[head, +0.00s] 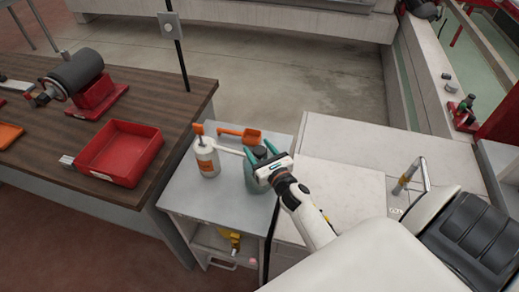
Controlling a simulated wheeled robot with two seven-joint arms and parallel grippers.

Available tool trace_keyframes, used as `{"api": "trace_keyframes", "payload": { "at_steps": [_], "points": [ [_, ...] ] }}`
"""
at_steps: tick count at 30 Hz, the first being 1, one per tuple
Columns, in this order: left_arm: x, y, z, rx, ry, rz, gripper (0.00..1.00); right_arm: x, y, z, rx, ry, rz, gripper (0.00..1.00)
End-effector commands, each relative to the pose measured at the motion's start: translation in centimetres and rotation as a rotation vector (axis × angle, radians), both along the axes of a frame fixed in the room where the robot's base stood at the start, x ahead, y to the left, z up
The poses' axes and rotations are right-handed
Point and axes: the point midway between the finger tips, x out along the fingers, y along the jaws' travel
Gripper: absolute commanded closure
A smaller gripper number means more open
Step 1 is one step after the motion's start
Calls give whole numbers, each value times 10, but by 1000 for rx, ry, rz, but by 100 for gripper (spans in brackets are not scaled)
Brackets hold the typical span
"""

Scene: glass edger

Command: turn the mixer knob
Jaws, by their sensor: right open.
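My right gripper (258,159) is above the small grey table, at a grey-green container (257,183). Its arm comes in from the lower right. Its teal fingers look apart, and I see nothing held between them. The gripper body hides part of the container, so I cannot tell whether they touch. I cannot clearly make out a mixer knob. A bent metal pipe like a tap (409,176) stands on the white cabinet to the right, with the gripper well to its left. My left gripper is out of view.
A white bottle with an orange label (207,158) and an orange scoop (240,135) are on the small grey table (185,190), close to the gripper. A red tray (118,153) and a grey-and-red machine (82,80) are on the wooden bench. The white cabinet top (345,140) is mostly clear.

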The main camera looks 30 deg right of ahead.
Motion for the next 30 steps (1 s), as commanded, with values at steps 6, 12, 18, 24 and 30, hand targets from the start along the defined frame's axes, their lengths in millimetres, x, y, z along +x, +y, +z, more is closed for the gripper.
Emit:
{"api": "trace_keyframes", "payload": {
  "at_steps": [6, 12, 18, 24, 30],
  "points": [
    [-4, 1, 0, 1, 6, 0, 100, 0, 0, 0, 0, 0, 0, 71],
    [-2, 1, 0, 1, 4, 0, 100, 0, 0, 0, 0, 0, 2, 85],
    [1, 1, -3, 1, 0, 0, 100, -1, -1, -1, -4, 0, 41, 85],
    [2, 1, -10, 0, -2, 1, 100, -1, -1, -2, -10, 3, 151, 85],
    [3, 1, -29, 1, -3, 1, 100, -1, -1, -5, -10, 3, 322, 85]
  ]
}}
